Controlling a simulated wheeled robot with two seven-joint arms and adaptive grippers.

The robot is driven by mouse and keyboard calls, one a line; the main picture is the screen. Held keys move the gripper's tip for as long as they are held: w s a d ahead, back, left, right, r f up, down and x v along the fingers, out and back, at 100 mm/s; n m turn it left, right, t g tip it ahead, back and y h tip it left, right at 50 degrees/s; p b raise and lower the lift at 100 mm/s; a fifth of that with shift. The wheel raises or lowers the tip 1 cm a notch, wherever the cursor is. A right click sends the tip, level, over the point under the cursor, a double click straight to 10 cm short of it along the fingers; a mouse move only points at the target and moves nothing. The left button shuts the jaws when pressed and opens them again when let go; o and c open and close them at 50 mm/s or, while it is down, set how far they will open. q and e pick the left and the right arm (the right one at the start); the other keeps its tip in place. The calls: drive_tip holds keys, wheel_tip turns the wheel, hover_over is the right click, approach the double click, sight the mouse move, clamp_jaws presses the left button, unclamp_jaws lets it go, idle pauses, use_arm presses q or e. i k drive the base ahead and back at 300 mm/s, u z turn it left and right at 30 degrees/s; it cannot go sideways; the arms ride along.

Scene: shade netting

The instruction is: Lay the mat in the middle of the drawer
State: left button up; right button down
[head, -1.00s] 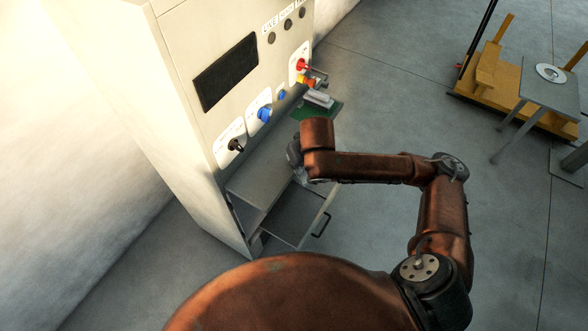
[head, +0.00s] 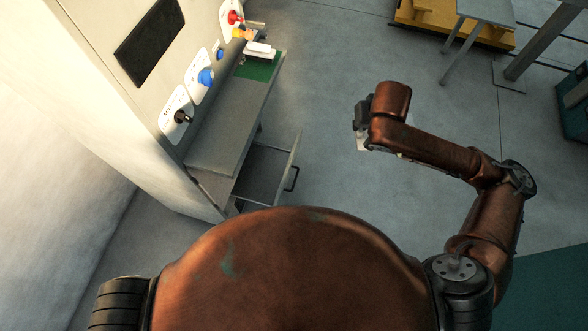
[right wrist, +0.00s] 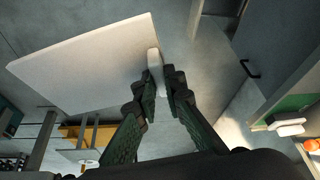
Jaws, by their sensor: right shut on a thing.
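The drawer (head: 265,172) stands open low on the cabinet, left of my right gripper in the head view. Its front has a dark handle, which also shows in the right wrist view. My right gripper (right wrist: 160,80) is shut on a white raised part at the edge of a pale, flat, square sheet, which I take as the mat (right wrist: 95,68). In the head view only a small white bit of the mat (head: 362,143) shows below my right gripper (head: 361,124); my arm hides the rest. The mat is in the air, apart from the drawer. My left gripper is out of view.
A grey ledge (head: 232,120) juts out above the drawer. A green pad (head: 262,66) with a white block (head: 258,49) lies on its far end. Knobs stick out of the cabinet face. The floor right of the drawer is clear.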

sight(262, 173)
drive_tip(key=z, duration=0.75)
drive_tip(key=k, duration=0.95)
drive_tip(key=u, duration=1.3)
drive_tip(key=i, duration=0.5)
